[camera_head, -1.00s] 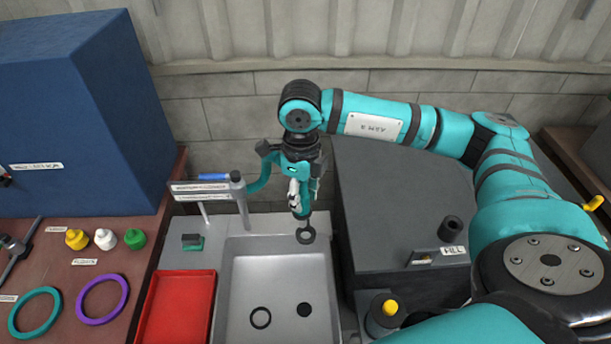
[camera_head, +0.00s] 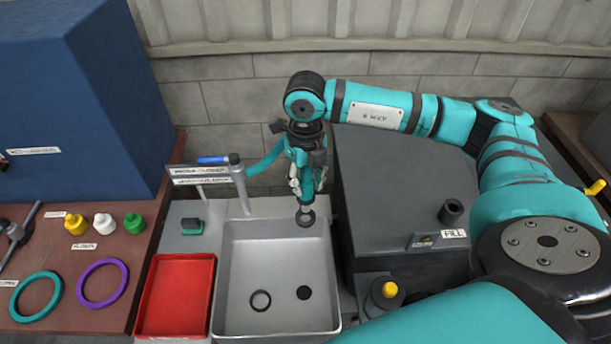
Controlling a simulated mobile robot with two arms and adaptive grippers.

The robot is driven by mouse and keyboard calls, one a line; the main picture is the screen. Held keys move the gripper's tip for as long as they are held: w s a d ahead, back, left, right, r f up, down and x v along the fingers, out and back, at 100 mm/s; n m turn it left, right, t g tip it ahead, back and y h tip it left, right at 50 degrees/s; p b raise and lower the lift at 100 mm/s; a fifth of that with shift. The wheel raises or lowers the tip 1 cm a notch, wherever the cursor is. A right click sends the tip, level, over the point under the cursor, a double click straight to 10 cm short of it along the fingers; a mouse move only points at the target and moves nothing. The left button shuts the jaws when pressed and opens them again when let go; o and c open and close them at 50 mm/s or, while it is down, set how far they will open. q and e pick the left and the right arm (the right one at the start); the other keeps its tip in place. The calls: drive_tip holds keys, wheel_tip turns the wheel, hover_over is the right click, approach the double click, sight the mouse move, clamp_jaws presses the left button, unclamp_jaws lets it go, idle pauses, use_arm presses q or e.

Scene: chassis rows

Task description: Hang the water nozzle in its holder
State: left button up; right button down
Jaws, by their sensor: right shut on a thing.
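My right gripper (camera_head: 307,180) is shut on the water nozzle (camera_head: 305,200), above the back part of the grey sink (camera_head: 327,245). The nozzle points down, with a dark ring-shaped head (camera_head: 305,217) at its lower end. Its teal hose (camera_head: 265,169) runs left behind the gripper toward a grey post (camera_head: 239,180) with a dark top, beside the sink. The gripper's fingers hide part of the nozzle. I cannot tell for sure which part is the holder. My left gripper is not in view.
A red tray (camera_head: 177,293) lies left of the sink. A dark cabinet (camera_head: 385,200) stands at right, with a black socket (camera_head: 451,210) beside a FILL label. Teal (camera_head: 18,300) and purple (camera_head: 103,263) rings and colored caps lie on the left bench. A blue box (camera_head: 80,110) stands behind.

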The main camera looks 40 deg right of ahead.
sight(305, 200)
drive_tip(key=shift+b, duration=0.45)
idle(1.0)
drive_tip(key=shift+f, duration=0.15)
drive_tip(key=shift+f+b, duration=3.3)
drive_tip(key=shift+f, duration=0.1)
drive_tip(key=c, duration=0.9)
unclamp_jaws()
drive_tip(key=shift+r, duration=0.1)
wheel_tip(305, 200, up, 12)
